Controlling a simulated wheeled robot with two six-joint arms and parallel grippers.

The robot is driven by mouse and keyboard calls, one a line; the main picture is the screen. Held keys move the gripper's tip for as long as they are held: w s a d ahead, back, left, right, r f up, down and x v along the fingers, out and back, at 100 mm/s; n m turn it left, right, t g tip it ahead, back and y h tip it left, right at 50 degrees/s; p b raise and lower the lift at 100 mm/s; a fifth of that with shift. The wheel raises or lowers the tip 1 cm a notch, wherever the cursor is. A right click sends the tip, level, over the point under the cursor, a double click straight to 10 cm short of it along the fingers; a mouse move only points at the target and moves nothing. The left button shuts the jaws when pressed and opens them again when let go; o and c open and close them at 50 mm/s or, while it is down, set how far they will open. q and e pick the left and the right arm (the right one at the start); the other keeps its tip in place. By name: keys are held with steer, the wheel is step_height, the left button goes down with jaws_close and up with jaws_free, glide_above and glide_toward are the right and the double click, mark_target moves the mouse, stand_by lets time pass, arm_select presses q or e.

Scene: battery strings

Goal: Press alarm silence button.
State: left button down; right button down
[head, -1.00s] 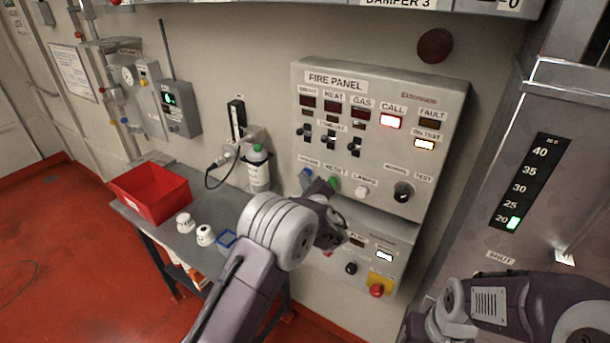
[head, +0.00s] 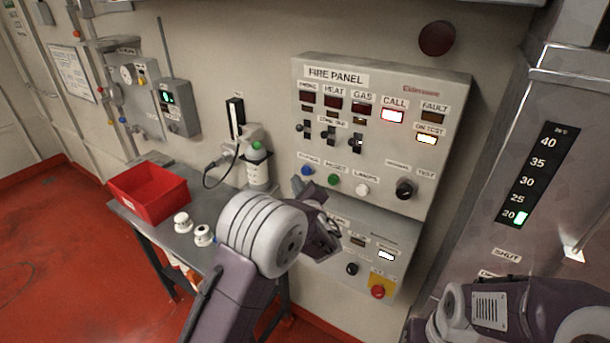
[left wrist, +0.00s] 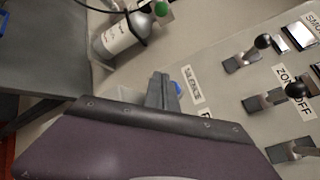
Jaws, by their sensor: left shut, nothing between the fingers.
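The fire panel (head: 450,110) is a grey box on the wall. Its lower row has a blue button (head: 307,171), a green button (head: 334,180) and a white button (head: 362,189). In the left wrist view the blue button (left wrist: 178,88) is partly hidden behind my fingers, beside a label (left wrist: 193,84) that reads SILENCE. My left gripper (head: 297,185) is shut and empty, its tips just below and left of the blue button. I cannot tell whether they touch the panel. My right gripper is out of view; only part of my right arm shows at lower right.
Toggle switches (head: 331,133) and a dark knob (head: 405,188) sit on the panel. A lower box carries a red button (head: 378,292) on yellow.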

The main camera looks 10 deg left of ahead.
arm_select(q)
steer(key=s, duration=0.1)
steer(key=s+a+b, duration=0.1)
steer(key=s, duration=0.1)
steer(key=shift+s+a+b, duration=0.1)
steer(key=shift+s+b, duration=0.05)
steer(key=shift+b, duration=0.15)
stand_by(0.3)
